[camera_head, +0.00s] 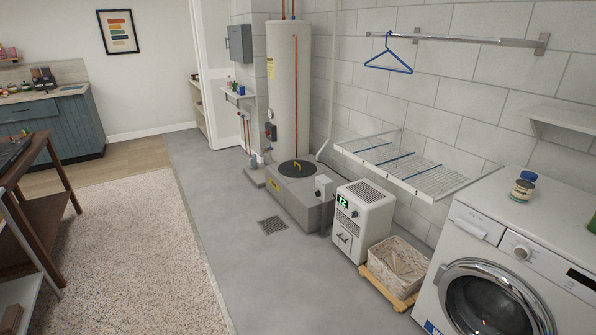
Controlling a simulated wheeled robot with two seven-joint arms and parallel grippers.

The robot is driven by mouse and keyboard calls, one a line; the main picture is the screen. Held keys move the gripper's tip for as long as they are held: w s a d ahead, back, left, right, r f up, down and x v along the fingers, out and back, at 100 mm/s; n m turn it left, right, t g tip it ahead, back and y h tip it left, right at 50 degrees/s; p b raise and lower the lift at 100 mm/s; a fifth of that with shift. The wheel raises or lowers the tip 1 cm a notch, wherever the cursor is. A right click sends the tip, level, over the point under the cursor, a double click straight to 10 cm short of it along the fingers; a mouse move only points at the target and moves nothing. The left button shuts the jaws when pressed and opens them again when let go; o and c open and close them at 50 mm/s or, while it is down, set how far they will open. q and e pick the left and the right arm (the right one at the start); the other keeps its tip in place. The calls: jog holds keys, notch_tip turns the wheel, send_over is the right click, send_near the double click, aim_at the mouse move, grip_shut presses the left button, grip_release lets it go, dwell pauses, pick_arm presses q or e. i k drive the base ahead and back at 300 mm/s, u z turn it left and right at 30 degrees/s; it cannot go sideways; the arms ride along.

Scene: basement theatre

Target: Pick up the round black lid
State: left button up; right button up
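A round black lid (312,170) lies flat on top of a low grey box (303,208) in front of the tall white water heater. A yellow handle (296,166) shows on the lid. The lid is some way off across the floor, near the middle of the view. Neither of my grippers shows in the head view.
A dehumidifier (362,222), a basket on a wooden stand (388,286) and a white washing machine (510,258) line the right wall. A wire drying rack (404,163) juts out above. A brown table (40,205) stands left. The grey floor (255,270) is clear except for a flush drain.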

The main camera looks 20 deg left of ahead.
aim_at(292, 169)
jog(key=u, duration=0.3)
jog(key=k, duration=0.45)
jog(key=u, duration=1.35)
jog(key=i, duration=4.15)
jog(key=z, duration=1)
jog(key=i, duration=1.15)
jog(key=z, duration=1.55)
jog(key=i, duration=0.8)
jog(key=z, duration=0.45)
